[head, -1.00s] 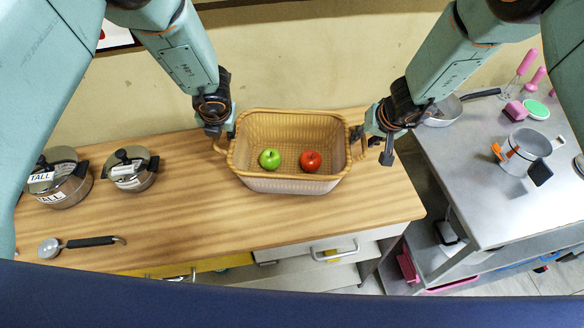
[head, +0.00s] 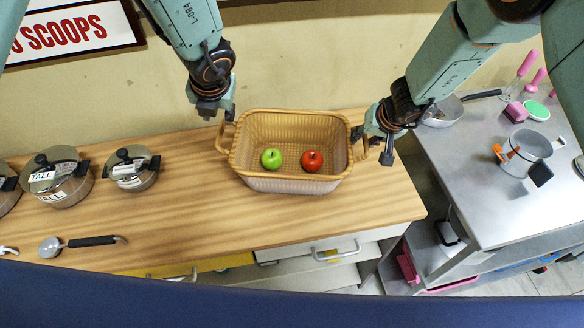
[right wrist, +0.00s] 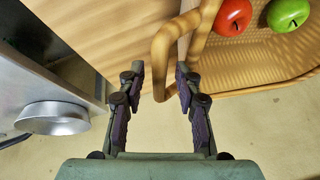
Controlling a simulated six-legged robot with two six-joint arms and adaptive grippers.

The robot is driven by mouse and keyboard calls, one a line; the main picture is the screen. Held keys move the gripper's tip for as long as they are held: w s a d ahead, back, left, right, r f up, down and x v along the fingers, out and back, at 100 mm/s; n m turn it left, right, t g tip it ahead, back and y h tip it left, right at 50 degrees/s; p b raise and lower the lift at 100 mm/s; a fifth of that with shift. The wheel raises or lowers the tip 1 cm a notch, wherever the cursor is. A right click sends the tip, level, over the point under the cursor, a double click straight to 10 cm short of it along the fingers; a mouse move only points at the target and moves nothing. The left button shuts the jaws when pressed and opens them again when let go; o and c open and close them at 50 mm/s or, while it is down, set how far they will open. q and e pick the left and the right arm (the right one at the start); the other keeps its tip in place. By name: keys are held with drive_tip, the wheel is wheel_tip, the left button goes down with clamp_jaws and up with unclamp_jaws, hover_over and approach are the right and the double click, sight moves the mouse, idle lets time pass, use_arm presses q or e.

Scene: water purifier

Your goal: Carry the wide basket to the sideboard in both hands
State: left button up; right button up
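The wide tan wicker basket (head: 290,186) stands upright on the wooden sideboard top (head: 200,222). It holds a green apple (head: 271,159) and a red apple (head: 312,160). My left gripper (head: 217,112) is raised behind and above the basket's left handle (head: 221,139), apart from it; its finger gap is hard to see. My right gripper (head: 381,142) is at the right end of the basket. In the right wrist view its fingers (right wrist: 158,85) are spread, with the right handle (right wrist: 161,63) between and just beyond the tips, not clamped.
Several lidded pots (head: 63,184) and a ladle-like scoop (head: 82,243) are on the left of the wooden top. A wall is behind.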

drive_tip(key=shift+d+r, duration=0.1)
drive_tip(key=shift+d, duration=0.1)
use_arm(q)
drive_tip(key=shift+s+d+r, duration=0.1)
drive_tip(key=shift+r, duration=0.2)
use_arm(e)
drive_tip(key=v, duration=1.1)
drive_tip(key=shift+s+r, duration=0.15)
drive_tip(key=shift+r, duration=0.25)
use_arm(q)
drive_tip(key=shift+s+d+r, duration=0.1)
use_arm(e)
drive_tip(key=shift+s, duration=0.1)
